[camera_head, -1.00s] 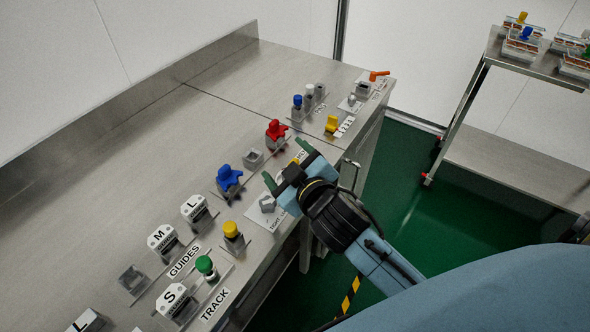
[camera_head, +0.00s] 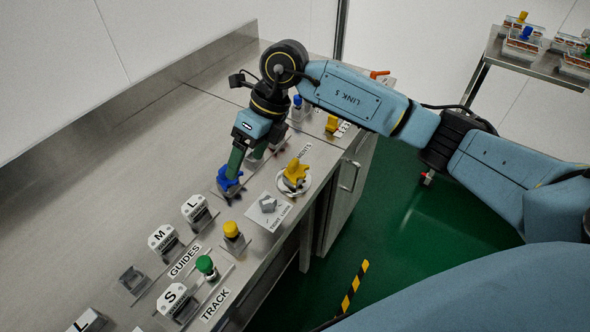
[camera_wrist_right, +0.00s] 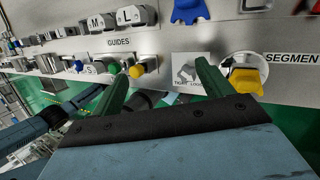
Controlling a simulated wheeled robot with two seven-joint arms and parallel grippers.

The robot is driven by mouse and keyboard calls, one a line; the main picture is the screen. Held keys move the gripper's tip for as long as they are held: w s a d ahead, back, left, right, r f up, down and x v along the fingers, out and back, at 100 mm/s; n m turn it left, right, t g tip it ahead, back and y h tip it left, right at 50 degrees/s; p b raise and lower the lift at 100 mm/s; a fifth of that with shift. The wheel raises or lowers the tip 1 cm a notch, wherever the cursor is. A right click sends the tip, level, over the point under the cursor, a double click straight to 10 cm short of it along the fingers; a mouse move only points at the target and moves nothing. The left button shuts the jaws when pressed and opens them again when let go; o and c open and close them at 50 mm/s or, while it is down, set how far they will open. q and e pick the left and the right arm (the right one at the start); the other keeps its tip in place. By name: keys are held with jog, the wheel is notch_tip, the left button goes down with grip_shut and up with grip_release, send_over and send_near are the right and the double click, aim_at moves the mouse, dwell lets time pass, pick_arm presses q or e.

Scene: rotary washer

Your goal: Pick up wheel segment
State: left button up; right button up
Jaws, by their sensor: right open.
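Coloured pieces stand along the bench near a "SEGMENTS" label, and I cannot tell which is meant. A blue piece (camera_head: 226,181) sits on a small grey stand; it also shows at the top of the wrist view (camera_wrist_right: 188,11). A yellow piece (camera_head: 295,173) sits on a round white disc, right of the gripper in the wrist view (camera_wrist_right: 247,74). My right gripper (camera_head: 236,163) (camera_wrist_right: 161,70) is open and empty, fingers pointing down close to the blue piece in the head view. My left gripper is not in view.
A grey part on a white card (camera_head: 267,204) lies in front of the blue piece. Guides marked M (camera_head: 162,240) and L (camera_head: 195,211), a yellow-topped part (camera_head: 232,232) and a green-topped part (camera_head: 206,266) crowd the near bench. The back of the bench (camera_head: 130,150) is clear.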

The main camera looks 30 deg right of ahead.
aim_at(295, 162)
jog(key=w+d+r+m+h, duration=0.15)
jog(key=d+h, duration=0.35)
jog(key=d, duration=0.5)
jog(key=f, duration=0.7)
jog(key=shift+w+d+f, duration=0.15)
jog(key=shift+w+f, duration=0.1)
jog(key=shift+f, duration=0.1)
jog(key=shift+n, duration=0.25)
jog(key=shift+d+f, duration=0.2)
jog(key=shift+f, duration=1.15)
jog(key=shift+d+f, duration=0.15)
jog(key=shift+f, duration=1.2)
jog(key=shift+c, duration=0.5)
jog(key=c, duration=1.2)
